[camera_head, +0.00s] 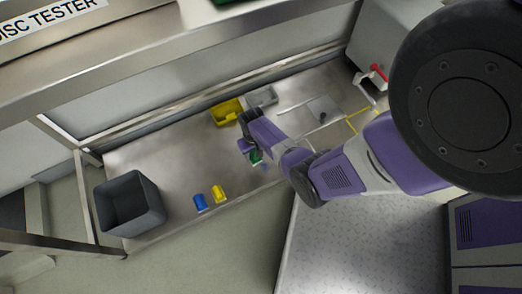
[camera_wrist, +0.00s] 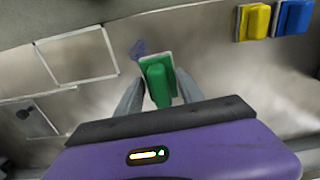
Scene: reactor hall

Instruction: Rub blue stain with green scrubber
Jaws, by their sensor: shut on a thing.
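The green scrubber (camera_wrist: 158,80) is held between the two fingers of my gripper (camera_wrist: 156,90), seen in the wrist view. In the head view the green scrubber (camera_head: 256,157) shows small and partly hidden beside my gripper (camera_head: 252,154). The blue stain (camera_wrist: 139,49) is a small scribbled mark on the metal surface, just beyond the scrubber's upper left edge in the wrist view. Whether the scrubber touches the surface or overlaps part of the stain, I cannot tell.
Blue (camera_head: 200,202) and yellow (camera_head: 219,194) scrubbers stand near the front edge. A dark grey bin (camera_head: 130,203) is at the left end. A yellow tray (camera_head: 227,111) and a grey tray (camera_head: 262,97) lie at the back. White outlined areas (camera_wrist: 75,57) mark the surface.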

